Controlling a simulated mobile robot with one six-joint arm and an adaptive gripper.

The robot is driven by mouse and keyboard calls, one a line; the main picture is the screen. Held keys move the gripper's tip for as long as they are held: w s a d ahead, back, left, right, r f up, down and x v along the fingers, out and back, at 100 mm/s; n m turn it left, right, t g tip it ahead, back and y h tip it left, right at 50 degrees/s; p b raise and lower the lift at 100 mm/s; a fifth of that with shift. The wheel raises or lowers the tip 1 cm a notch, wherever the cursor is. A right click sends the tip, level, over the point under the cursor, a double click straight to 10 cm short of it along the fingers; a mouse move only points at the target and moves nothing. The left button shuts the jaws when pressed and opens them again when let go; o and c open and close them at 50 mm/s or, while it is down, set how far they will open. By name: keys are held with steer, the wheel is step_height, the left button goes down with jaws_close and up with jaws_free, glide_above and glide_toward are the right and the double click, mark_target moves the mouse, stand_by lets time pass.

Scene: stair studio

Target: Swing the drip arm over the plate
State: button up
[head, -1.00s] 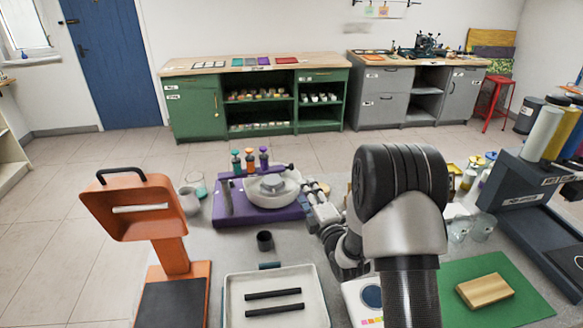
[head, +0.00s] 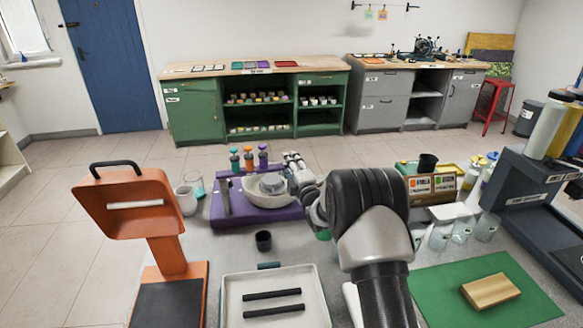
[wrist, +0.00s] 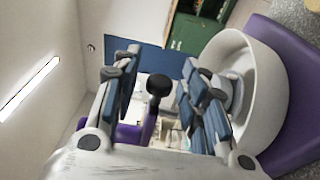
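A purple machine base (head: 226,214) stands on the table, carrying a white bowl (head: 262,200) with a pale round plate (head: 272,184) inside. The wrist view shows the bowl (wrist: 272,85) and purple base (wrist: 292,150) at right. A dark round knob (wrist: 158,86) on a purple arm (wrist: 148,127), apparently the drip arm, shows between my fingers, beyond them. My gripper (wrist: 163,68) is open and empty. In the head view my gripper (head: 291,158) is above the bowl's back right side.
Teal, orange and purple bottles (head: 248,158) stand behind the base. A small black cup (head: 263,241) and a white tray (head: 275,312) are in front. An orange stand (head: 165,250) is at left. A labelled box (head: 432,186) and glass jars (head: 440,235) are at right.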

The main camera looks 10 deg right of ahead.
jaws_close()
stand_by(0.5)
